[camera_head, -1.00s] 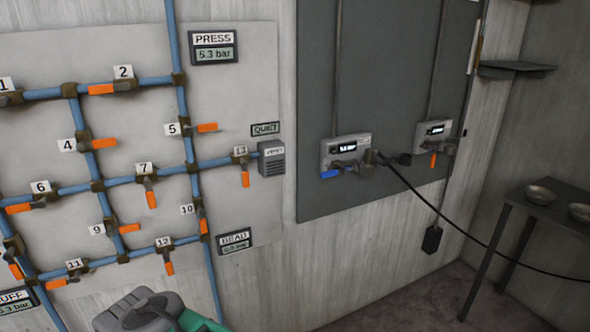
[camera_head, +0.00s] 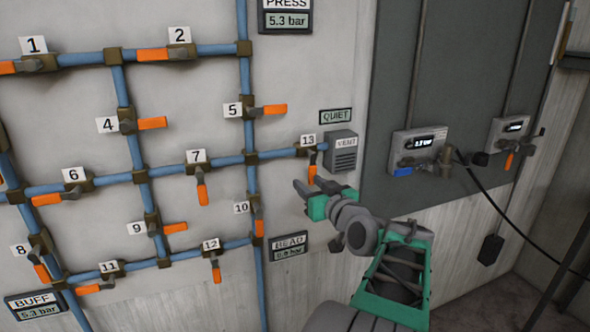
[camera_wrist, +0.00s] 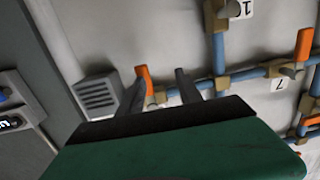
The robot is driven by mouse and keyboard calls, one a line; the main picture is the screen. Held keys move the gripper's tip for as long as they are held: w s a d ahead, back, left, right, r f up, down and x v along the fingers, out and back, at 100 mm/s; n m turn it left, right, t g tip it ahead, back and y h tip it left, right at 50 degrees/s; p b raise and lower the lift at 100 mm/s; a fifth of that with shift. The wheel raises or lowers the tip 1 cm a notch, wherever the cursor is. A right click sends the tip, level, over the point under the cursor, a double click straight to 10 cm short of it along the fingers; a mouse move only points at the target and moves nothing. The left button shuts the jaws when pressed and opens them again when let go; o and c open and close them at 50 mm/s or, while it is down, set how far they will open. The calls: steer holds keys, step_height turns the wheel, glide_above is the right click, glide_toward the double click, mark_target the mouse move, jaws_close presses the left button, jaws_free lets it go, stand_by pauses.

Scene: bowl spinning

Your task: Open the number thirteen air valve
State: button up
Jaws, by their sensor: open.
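Valve 13 sits on the pipe between the grid and the VENT box (camera_head: 341,150), under its number tag (camera_head: 308,140). Its orange handle (camera_head: 312,174) hangs straight down, across the pipe; it also shows in the wrist view (camera_wrist: 142,74). My gripper (camera_head: 312,186) is open and empty, just below the handle in the head view. In the wrist view my two dark fingers (camera_wrist: 160,84) point at the pipe, and the left finger overlaps the handle. I cannot tell whether they touch.
Valve 10 with an orange handle (camera_head: 258,228) is left of my gripper. The PRESS display (camera_head: 286,20) reads 5.3 bar. A DEAD display (camera_head: 288,245) is below. The grey panel on the right carries two small devices and a hanging black cable (camera_head: 500,208).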

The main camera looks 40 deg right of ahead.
mark_target(312, 169)
steer(key=shift+s+d+r+t+h, duration=0.2)
steer(key=shift+s+d+r, duration=0.1)
steer(key=shift+d, duration=0.2)
steer(key=shift+s+d+r+t+h, duration=0.15)
steer(key=shift+d+r+t+h, duration=0.1)
steer(key=shift+d, duration=0.25)
steer(key=shift+w+d+r, duration=0.1)
steer(key=shift+d+r, duration=0.15)
steer(key=p+x, duration=0.1)
steer(key=x, duration=0.6)
steer(key=shift+w+p, duration=0.25)
steer(key=shift+p, duration=0.05)
steer(key=shift+c, duration=0.2)
jaws_close()
